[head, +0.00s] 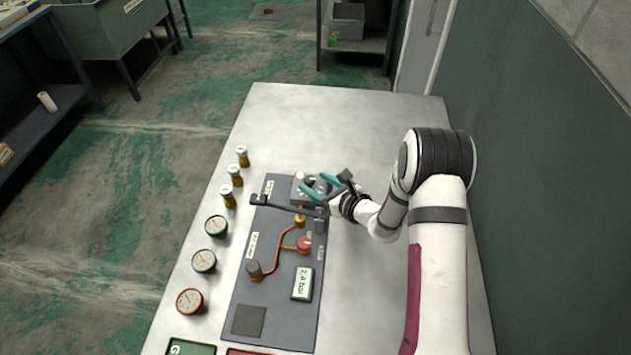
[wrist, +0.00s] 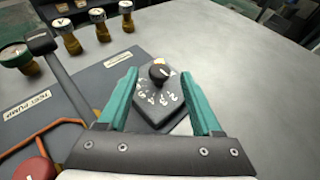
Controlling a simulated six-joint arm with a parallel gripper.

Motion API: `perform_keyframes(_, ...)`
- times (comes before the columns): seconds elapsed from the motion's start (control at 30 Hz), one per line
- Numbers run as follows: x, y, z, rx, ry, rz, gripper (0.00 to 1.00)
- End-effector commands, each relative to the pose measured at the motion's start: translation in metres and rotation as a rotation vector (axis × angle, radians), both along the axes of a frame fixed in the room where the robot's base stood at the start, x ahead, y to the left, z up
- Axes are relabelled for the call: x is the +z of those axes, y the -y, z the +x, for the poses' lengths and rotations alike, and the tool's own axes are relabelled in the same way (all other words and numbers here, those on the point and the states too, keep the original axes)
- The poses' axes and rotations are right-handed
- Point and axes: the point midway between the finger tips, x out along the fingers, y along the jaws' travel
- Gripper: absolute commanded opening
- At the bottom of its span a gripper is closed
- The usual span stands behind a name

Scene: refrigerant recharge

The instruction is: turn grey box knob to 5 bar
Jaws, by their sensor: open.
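The grey box (wrist: 152,109) has a dark round knob (wrist: 160,72) with a pale mark on top and a numbered dial on its face. In the head view the grey box (head: 299,191) sits at the far end of the dark panel, partly covered by my gripper. My gripper (head: 311,185) is open, with its teal fingers over the box. In the wrist view the two fingertips of my gripper (wrist: 157,68) stand on either side of the knob, with a gap on both sides. The knob's exact setting is hard to read. A display (head: 302,284) on the panel reads about 2.4 bar.
The dark panel (head: 278,312) carries copper pipes, a red knob (head: 304,243) and a black lever (head: 288,207) close to my gripper. Several gauges (head: 204,261) and small brass-coloured bottles (head: 235,176) line the left edge. The table (head: 330,120) is clear beyond the box.

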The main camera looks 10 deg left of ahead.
Motion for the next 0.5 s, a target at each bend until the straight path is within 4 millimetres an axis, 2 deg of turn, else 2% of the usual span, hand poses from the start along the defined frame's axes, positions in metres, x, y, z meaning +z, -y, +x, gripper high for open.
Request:
perform_keyframes(0.37, -0.0040, -0.0068, 0.0064, 0.001, -0.002, 0.000, 0.66)
perform_keyframes(0.5, -0.0039, -0.0066, 0.0062, 0.001, -0.001, 0.001, 0.43)
